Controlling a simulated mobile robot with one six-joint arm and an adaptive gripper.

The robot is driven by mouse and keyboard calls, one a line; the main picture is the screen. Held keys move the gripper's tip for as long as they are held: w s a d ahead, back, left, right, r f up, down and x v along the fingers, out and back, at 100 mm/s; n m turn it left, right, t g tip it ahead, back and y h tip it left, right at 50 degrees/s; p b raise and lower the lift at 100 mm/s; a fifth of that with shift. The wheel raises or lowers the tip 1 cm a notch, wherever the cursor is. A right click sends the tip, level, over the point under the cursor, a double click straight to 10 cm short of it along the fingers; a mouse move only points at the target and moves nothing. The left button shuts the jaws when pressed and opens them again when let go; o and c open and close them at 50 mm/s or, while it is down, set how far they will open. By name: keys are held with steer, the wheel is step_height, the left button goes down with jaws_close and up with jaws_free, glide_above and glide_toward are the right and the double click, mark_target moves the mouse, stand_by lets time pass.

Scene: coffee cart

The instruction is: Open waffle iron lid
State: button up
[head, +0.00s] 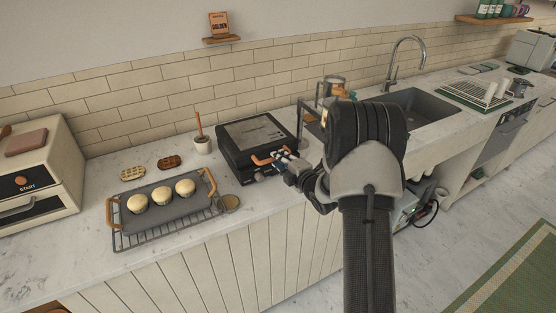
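The waffle iron (239,152) is a black, boxy appliance on the counter near the middle of the head view. Its lid (254,131) is down, with a grey panel on top. A wooden-coloured handle (263,161) sticks out at the front edge. My gripper (284,161) is at the front right of the iron, at or very near the right end of the handle. Whether its fingers touch or close around the handle is too small to tell. My arm hides part of the counter to the right of the iron.
A grey tray (128,218) with three round buns sits on a wire rack to the left. A small white pot (202,145) with a wooden utensil stands beside the iron. A sink (432,106) is at the right. The wall (178,104) rises close behind.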

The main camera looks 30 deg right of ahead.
steer(key=shift+x, duration=1.2)
steer(key=shift+c, duration=0.4)
jaws_close()
